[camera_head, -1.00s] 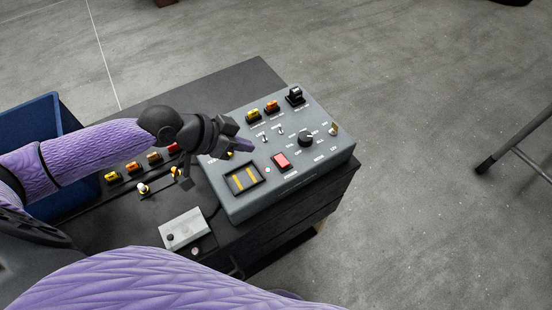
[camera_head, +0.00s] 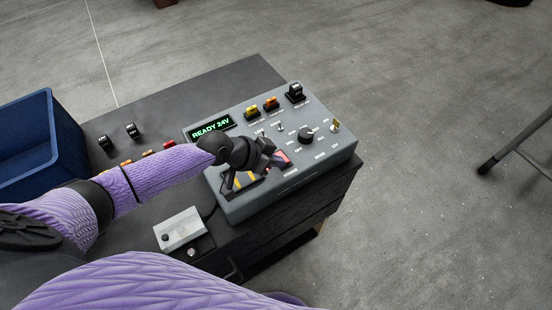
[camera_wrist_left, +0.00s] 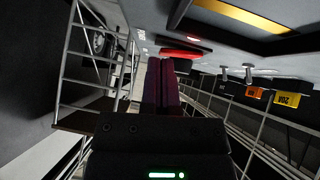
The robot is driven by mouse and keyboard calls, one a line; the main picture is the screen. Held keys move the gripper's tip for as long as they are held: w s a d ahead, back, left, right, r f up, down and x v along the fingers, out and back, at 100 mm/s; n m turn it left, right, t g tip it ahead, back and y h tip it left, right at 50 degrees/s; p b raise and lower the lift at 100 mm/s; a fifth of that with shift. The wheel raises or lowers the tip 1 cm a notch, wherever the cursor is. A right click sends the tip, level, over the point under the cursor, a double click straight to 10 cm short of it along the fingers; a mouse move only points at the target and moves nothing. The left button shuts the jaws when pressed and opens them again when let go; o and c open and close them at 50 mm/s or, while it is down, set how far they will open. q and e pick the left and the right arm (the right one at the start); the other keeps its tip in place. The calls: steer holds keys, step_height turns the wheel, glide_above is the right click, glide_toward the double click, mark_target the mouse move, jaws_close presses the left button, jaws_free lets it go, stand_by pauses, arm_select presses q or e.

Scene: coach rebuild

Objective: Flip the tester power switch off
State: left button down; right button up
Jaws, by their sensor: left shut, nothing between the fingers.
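The grey tester (camera_head: 318,158) stands on a dark bench. Its lit green display (camera_head: 211,127) reads "READY 24V". The red power switch (camera_head: 284,159) sits low on the panel and is partly covered by my left gripper (camera_head: 274,160). In the left wrist view, the shut, empty fingers (camera_wrist_left: 165,88) point toward the red switch (camera_wrist_left: 186,53), with their tips close to it. I cannot tell whether they touch it or which way it is tipped. My right gripper is not in view.
A black knob (camera_head: 306,134), small toggles and several coloured fuses with a black plug (camera_head: 295,92) are on the panel. A yellow-striped recess (camera_head: 243,180) lies beside the switch. A blue bin (camera_head: 40,140) and a small light box (camera_head: 180,229) stand on the bench.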

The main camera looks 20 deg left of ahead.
arm_select(q)
steer(key=shift+s+f+y+p, duration=0.1)
steer(key=shift+f+y+p, duration=0.2)
steer(key=shift+p, duration=0.15)
steer(key=shift+d, duration=0.15)
steer(key=shift+f, duration=0.1)
steer(key=shift+w+a+r+b, duration=0.3)
steer(key=shift+w+a+b, duration=0.15)
steer(key=shift+a+b, duration=0.15)
steer(key=shift+r, duration=0.1)
